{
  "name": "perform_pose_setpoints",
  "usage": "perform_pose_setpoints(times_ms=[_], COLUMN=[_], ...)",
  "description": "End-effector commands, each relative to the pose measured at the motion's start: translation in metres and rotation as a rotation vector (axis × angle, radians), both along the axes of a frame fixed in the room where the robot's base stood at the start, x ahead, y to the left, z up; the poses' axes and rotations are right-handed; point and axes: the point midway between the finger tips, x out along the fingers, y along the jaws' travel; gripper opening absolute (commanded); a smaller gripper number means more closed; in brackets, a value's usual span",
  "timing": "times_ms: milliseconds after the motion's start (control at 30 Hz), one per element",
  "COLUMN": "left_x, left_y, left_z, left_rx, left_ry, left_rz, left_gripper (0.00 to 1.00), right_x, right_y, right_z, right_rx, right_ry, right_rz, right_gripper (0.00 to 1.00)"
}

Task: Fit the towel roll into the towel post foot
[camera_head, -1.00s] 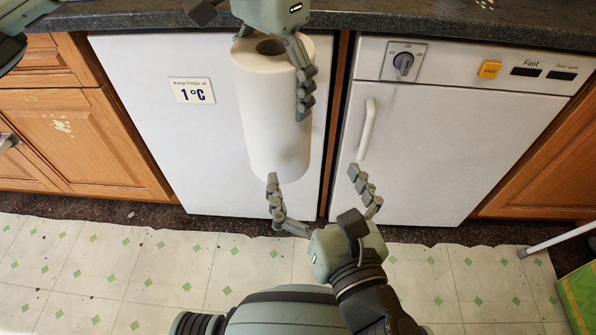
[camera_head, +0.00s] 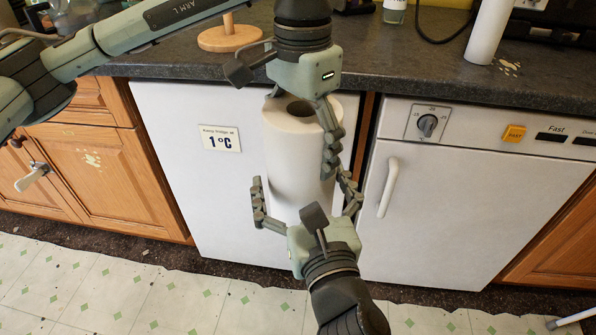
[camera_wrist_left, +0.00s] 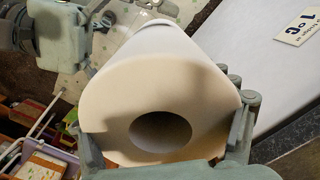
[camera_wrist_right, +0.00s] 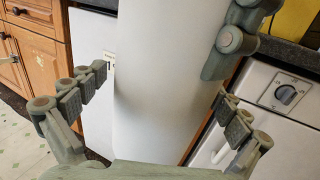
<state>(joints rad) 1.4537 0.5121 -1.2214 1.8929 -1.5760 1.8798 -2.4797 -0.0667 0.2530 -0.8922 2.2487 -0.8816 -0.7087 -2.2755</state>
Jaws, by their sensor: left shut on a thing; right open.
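The white towel roll (camera_head: 292,165) hangs upright in front of the white fridge, its open core facing up. My left gripper (camera_head: 303,112) is shut on its upper end from above; the left wrist view shows fingers on both sides of the roll's end (camera_wrist_left: 105,110). My right gripper (camera_head: 305,192) is open, below, with its fingers on either side of the roll's lower part; the right wrist view shows the roll (camera_wrist_right: 160,80) between them. Whether they touch it I cannot tell. The towel post foot (camera_head: 229,38), a round wooden base with a short post, stands on the counter, apart from the roll.
The dark counter (camera_head: 400,55) has its front edge just behind the roll. A white cylinder (camera_head: 488,32) and a bottle (camera_head: 394,10) stand on it at the right. A dishwasher-like appliance (camera_head: 460,200) with a handle and wooden cupboards (camera_head: 85,170) flank the fridge.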

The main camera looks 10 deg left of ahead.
Motion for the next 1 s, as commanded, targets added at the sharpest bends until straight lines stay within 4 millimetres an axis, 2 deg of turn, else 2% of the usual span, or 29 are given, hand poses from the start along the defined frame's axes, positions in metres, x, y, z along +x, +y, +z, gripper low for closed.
perform_pose_setpoints(times_ms=[133, 433, 833, 867, 1000], left_x=[0.0001, 0.0000, -0.0006, -0.0007, -0.0007], left_y=[-0.0001, -0.0001, -0.0018, -0.0020, -0.0022], left_z=[0.0003, 0.0003, 0.0004, 0.0005, 0.0006], left_rx=[-0.001, -0.001, -0.004, -0.006, -0.006], left_ry=[-0.001, -0.001, 0.000, 0.000, 0.000], left_rz=[0.000, 0.000, -0.004, -0.004, -0.005], left_gripper=[0.48, 0.48, 0.48, 0.81, 0.98], right_x=[0.0088, 0.0103, 0.0093, 0.0091, 0.0090], right_y=[0.0035, 0.0041, 0.0055, 0.0057, 0.0059], right_z=[0.0004, 0.0003, 0.0004, 0.0010, 0.0007], right_rx=[0.002, 0.002, 0.003, 0.004, 0.003], right_ry=[0.001, 0.001, 0.000, -0.001, 0.000], right_rz=[0.000, 0.000, 0.005, 0.005, 0.006], right_gripper=[1.00, 1.00, 0.50, 0.48, 0.48])
